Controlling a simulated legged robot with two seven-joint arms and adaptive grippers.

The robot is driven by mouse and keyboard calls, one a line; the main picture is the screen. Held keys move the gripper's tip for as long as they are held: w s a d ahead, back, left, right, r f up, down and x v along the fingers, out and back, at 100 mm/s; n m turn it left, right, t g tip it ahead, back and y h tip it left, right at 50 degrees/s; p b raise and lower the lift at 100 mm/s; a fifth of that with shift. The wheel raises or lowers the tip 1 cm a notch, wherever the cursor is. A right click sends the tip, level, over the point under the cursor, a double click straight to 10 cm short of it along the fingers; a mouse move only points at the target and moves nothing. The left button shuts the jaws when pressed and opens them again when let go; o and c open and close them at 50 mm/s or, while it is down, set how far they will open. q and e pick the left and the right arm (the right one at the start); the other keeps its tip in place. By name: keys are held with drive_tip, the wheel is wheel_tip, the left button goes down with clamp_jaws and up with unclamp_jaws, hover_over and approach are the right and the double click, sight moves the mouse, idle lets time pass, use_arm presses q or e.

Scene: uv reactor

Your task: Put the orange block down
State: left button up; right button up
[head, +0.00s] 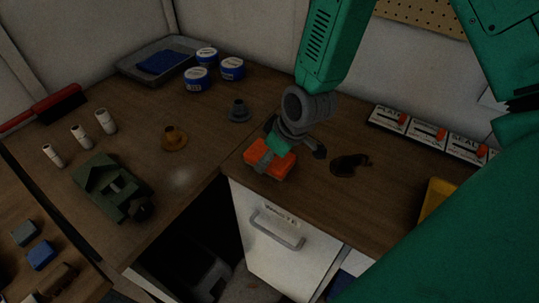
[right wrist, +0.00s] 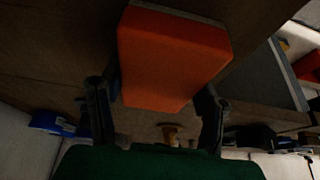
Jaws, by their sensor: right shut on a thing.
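The orange block (head: 268,170) is at the front edge of the wooden counter, just above the white drawer front. In the right wrist view the orange block (right wrist: 168,58) fills the space between the two dark fingers. My right gripper (head: 284,146) reaches down from above and is shut on the block. It also shows in the right wrist view (right wrist: 157,100). I cannot tell whether the block's underside touches the counter. My left gripper is not in view.
A dark flat object (head: 349,164) lies right of the gripper. An orange flanged piece (head: 174,139) and a grey one (head: 239,111) stand to the left. A green device (head: 113,187), white cylinders, blue-labelled tins (head: 196,79) and a grey tray (head: 126,68) stand farther left. Labelled boxes (head: 427,133) line the back right.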

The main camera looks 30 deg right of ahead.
drive_tip(key=o, duration=1)
drive_tip(key=shift+a, duration=0.2)
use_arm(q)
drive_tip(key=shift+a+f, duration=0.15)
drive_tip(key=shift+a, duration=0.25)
use_arm(e)
drive_tip(key=shift+o, duration=0.5)
drive_tip(key=shift+a, duration=0.2)
drive_tip(key=shift+s+d+r, duration=0.1)
drive_tip(key=shift+d+r, duration=0.05)
drive_tip(key=shift+r, duration=0.35)
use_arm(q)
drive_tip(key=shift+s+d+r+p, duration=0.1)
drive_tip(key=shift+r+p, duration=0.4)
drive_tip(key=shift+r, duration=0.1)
use_arm(e)
drive_tip(key=v, duration=1.1)
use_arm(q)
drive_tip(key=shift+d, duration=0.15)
use_arm(e)
drive_tip(key=shift+s+d, duration=0.15)
drive_tip(key=shift+d, duration=0.05)
